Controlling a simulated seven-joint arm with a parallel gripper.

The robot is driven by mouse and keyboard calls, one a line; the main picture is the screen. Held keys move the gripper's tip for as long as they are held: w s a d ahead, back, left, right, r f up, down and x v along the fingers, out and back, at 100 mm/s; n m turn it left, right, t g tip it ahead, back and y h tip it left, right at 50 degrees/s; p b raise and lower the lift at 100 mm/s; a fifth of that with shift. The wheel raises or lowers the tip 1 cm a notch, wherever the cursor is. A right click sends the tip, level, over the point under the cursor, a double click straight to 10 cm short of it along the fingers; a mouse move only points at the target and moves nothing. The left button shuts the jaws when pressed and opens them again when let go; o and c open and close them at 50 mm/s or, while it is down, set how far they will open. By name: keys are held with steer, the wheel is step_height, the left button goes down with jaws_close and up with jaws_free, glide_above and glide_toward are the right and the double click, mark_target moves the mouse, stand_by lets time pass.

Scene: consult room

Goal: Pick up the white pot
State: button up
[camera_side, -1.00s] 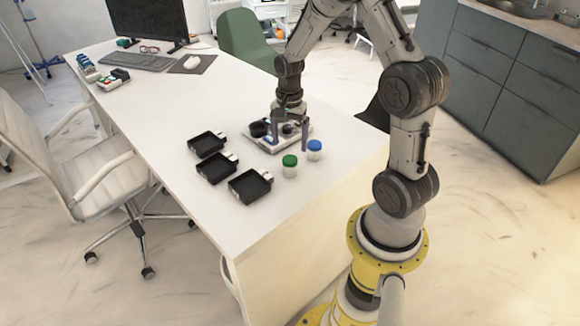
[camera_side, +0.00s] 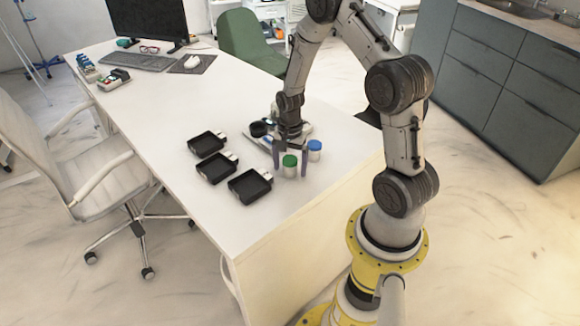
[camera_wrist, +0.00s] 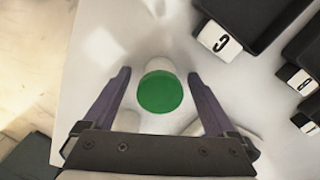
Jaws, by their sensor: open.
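A small white pot with a green lid (camera_side: 290,172) stands upright on the white desk. A similar white pot with a blue lid (camera_side: 314,155) stands beside it, to the right and slightly farther back. My gripper (camera_side: 291,153) is open and low over the green-lidded pot, a finger on either side. In the wrist view, the green lid (camera_wrist: 160,93) lies between the two open fingers (camera_wrist: 159,75), with clear gaps on both sides. The blue-lidded pot is not clearly visible there.
Three black trays with white labels (camera_side: 206,142) lie left of the pots. A device with dark round parts (camera_side: 259,129) sits just behind my gripper and is partly hidden. The desk's front right edge (camera_side: 300,222) is close. Keyboard and monitor stand far back.

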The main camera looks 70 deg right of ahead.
steer(key=c, duration=1.4)
steer(key=shift+r, duration=0.1)
